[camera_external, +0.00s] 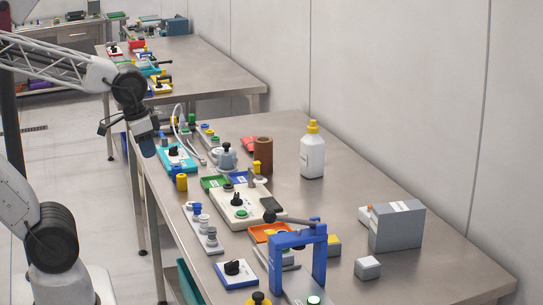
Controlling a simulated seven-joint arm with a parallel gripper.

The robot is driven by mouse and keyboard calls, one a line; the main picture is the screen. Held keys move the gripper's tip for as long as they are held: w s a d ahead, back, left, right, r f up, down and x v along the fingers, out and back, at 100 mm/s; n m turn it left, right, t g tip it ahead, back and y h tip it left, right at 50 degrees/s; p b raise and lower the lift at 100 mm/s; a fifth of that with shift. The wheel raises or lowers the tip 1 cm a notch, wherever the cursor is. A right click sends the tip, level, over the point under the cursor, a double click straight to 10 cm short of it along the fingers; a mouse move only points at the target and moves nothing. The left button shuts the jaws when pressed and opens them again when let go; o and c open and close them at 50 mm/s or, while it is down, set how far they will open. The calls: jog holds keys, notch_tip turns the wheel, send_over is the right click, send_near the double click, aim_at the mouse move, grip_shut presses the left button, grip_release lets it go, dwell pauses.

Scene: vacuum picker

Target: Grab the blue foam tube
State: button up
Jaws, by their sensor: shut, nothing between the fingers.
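My gripper (147,146) hangs at the end of the arm, pointing down, near the left edge of the near steel table. It is shut and empty; its fingertips are small and dark here. Its lower end looks dark blue-grey. I cannot pick out a blue foam tube with certainty. A small blue piece (177,171) lies on the table, below and right of my gripper, behind a yellow cylinder (181,182); it is too small to identify. My gripper appears apart from it.
The near table (385,190) is crowded along its left side. A white bottle with a yellow cap (312,155), a brown cylinder (263,155), a blue arch frame (276,262) and a grey box (397,228) stand on it. Another table (205,70) stands behind.

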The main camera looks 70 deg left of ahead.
jog(key=o, duration=1.1)
jog(key=w+a+f+n+t+h, duration=0.3)
jog(key=w+a+f+n, duration=0.3)
jog(key=n, duration=0.5)
jog(key=w+a+f+n+t+h, duration=0.2)
jog(key=w+a+f+n+t, duration=0.15)
jog(key=w+a+n, duration=0.5)
jog(key=s+a+f+n+t+y, duration=0.1)
jog(key=s+a+f+n+y, duration=0.1)
jog(key=a+n, duration=0.4)
jog(key=s+a+f+n+t+y, duration=0.1)
jog(key=a+f+n+y, duration=0.3)
jog(key=a, duration=0.5)
jog(key=s+a+f+n+t+y, duration=0.2)
jog(key=s+a+f+n, duration=0.1)
jog(key=a+f+n, duration=0.2)
jog(key=shift+s+a+f+n+y, duration=0.15)
jog(key=shift+a+n, duration=0.3)
jog(key=shift+n, duration=0.35)
jog(key=shift+w+a+f+n+y, duration=0.1)
jog(key=shift+a+n, duration=0.35)
jog(key=shift+n, duration=0.3)
jog(key=shift+s+a+f+n+y, duration=0.15)
jog(key=shift+a+n, duration=0.3)
jog(key=shift+n, duration=0.35)
jog(key=shift+w, duration=0.1)
